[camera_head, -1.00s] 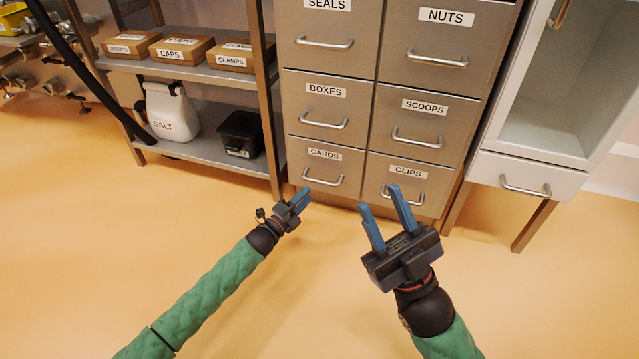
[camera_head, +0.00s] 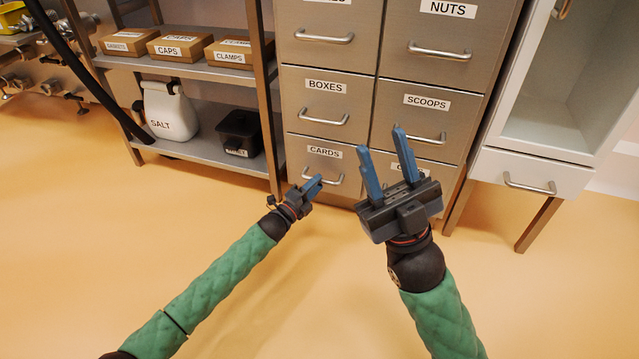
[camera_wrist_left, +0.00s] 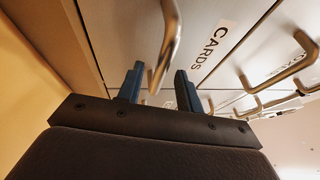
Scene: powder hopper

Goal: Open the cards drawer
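The cards drawer (camera_head: 345,160) is the lower left drawer of the grey cabinet, and its front looks flush with the cabinet. Its bar handle (camera_head: 336,181) is partly behind my left gripper (camera_head: 316,184). In the left wrist view the curved handle (camera_wrist_left: 170,40) reaches down to between the two blue fingers of my left gripper (camera_wrist_left: 160,85). These fingers are apart, and I cannot tell whether either touches the bar. The CARDS label (camera_wrist_left: 211,47) is right of the handle there. My right gripper (camera_head: 382,146) is open and empty, in front of the clips drawer, hiding much of it.
The boxes drawer (camera_head: 300,100) is above, the scoops drawer (camera_head: 455,110) upper right. A shelf rack (camera_head: 190,150) with a salt container (camera_head: 170,108) and a black bin (camera_head: 240,133) stands left. A white cabinet (camera_head: 535,175) stands right. The floor in front is clear.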

